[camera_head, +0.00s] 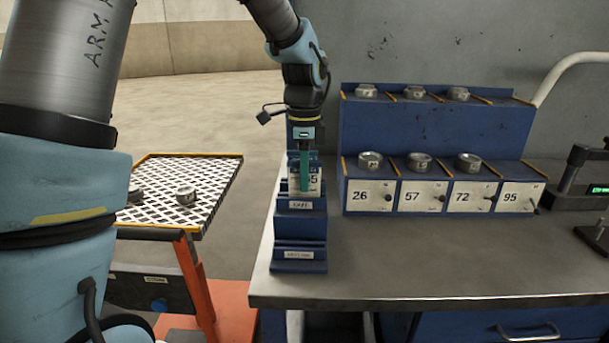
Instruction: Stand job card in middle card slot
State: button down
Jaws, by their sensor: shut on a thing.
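A white job card (314,181) with dark print, partly reading "95" or similar, stands roughly upright at the blue stepped card rack (300,227). My gripper (304,185) points down over the rack and is shut on the card, with a teal finger in front of it hiding part of its face. The card is behind the rack's labelled middle tier (301,205). Whether its lower edge is seated in the slot cannot be seen. The front tier (298,254) has its own label and looks empty.
A blue two-level rack (437,135) with metal rings and numbered white fronts stands right of the card rack. A meshed tray table (190,175) with metal pieces is at left. The steel bench (400,255) has free room in front. A dark device (580,185) is at far right.

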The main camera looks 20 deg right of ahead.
jog(key=c, duration=0.8)
grip_release()
jog(key=shift+c, duration=0.2)
